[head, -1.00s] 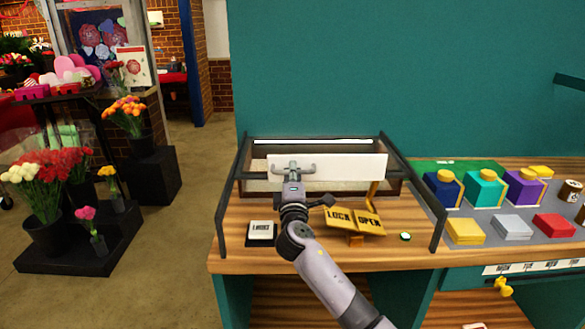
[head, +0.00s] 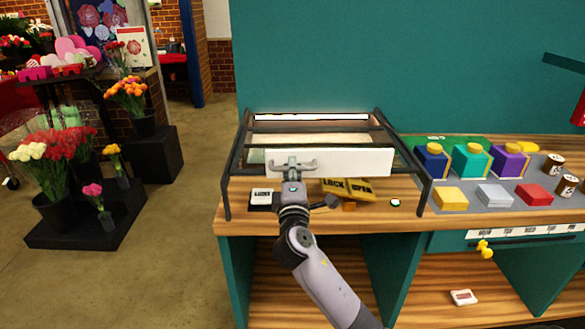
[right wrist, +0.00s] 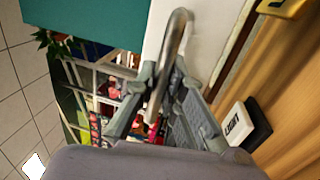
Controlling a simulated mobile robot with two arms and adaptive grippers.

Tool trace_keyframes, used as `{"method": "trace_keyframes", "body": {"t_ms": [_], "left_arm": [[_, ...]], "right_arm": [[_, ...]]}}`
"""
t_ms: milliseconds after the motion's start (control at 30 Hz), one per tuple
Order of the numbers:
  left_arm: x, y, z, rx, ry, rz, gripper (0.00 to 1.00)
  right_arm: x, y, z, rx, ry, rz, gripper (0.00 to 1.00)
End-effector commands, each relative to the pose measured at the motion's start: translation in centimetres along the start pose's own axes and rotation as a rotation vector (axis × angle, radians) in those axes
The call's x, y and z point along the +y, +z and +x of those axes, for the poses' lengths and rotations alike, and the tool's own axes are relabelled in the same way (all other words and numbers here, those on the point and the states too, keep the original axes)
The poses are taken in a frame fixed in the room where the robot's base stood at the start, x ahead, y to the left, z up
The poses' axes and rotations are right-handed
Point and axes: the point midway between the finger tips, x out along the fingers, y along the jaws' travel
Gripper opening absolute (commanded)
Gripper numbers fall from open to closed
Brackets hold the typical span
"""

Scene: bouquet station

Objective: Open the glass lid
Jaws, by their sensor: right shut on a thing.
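The glass lid's white front panel (head: 345,163) stands across the dark-railed case (head: 233,165) on the wooden counter. Behind it, cross bars and a pale inner surface show; the clear glass itself is hard to make out. My right gripper (head: 292,165) is in front of the panel's left part. In the right wrist view, my right gripper (right wrist: 160,95) is shut on a curved metal handle (right wrist: 178,38) beside the white panel (right wrist: 160,30). My left gripper is not in view.
A yellow LOCK/OPEN plate (head: 352,190) lies partly behind the panel, near a small labelled block (head: 262,197) and a green button (head: 395,203). Coloured boxes and tins stand on the grey mat (head: 485,208) at right.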

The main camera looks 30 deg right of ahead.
Motion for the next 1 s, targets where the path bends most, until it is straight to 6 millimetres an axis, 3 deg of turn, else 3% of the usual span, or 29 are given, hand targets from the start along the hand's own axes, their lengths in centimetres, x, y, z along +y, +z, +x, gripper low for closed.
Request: {"method": "trace_keyframes", "body": {"t_ms": [67,100,400,767,1000], "left_arm": [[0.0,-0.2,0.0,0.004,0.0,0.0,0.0],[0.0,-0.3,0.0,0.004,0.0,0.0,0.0],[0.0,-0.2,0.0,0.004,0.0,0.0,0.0],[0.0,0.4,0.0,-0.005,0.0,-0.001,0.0],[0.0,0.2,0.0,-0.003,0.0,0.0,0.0]], "right_arm": [[-0.1,0.0,0.0,0.0,-0.002,0.0,0.0],[-0.1,0.0,0.0,0.0,-0.002,0.0,0.12],[0.0,0.0,0.0,0.0,-0.001,0.0,0.31],[0.0,0.0,-0.5,0.001,0.0,0.001,0.31],[-0.2,0.0,-4.7,0.002,-0.004,0.003,0.31]]}}
